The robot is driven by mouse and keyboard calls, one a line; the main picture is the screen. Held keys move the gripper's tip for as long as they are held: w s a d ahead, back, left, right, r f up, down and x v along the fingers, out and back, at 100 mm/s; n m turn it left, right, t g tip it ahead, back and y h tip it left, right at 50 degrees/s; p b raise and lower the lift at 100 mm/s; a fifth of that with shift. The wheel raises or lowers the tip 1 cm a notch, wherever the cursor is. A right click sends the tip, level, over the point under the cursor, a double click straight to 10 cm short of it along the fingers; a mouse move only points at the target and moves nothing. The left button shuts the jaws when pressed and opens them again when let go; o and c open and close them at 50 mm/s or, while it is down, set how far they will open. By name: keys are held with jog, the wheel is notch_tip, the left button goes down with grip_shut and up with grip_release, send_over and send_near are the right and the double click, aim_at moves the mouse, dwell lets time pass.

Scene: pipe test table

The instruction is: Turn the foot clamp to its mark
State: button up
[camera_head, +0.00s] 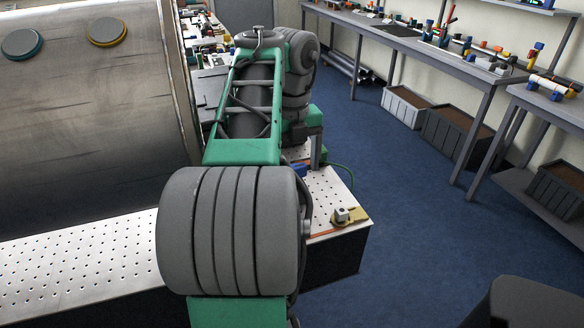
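A small fitting with a tan-yellow base and a pale grey block (345,215) sits near the front right corner of the perforated table (95,262). It may be the foot clamp, but I cannot tell for sure. I cannot make out a mark. My arm reaches forward over the table and bends down at its far end. My gripper (317,152) is low over the table's right edge, behind the fitting and apart from it. Only a grey part of it shows below the green wrist, so its opening is hidden. A small blue piece (300,170) shows beside it, partly hidden.
A large metal cylinder (85,120) with two round caps fills the left. An orange strip (325,232) lies near the table's front edge. Benches (440,50) with small parts and crates (455,135) line the right wall. Blue floor (410,220) lies clear between.

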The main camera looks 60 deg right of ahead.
jog(key=shift+c, duration=0.4)
jog(key=c, duration=1.3)
jog(key=shift+n, duration=0.3)
jog(key=n, duration=0.8)
jog(key=shift+n, duration=0.4)
jog(key=n, duration=0.4)
jog(key=shift+n, duration=2.2)
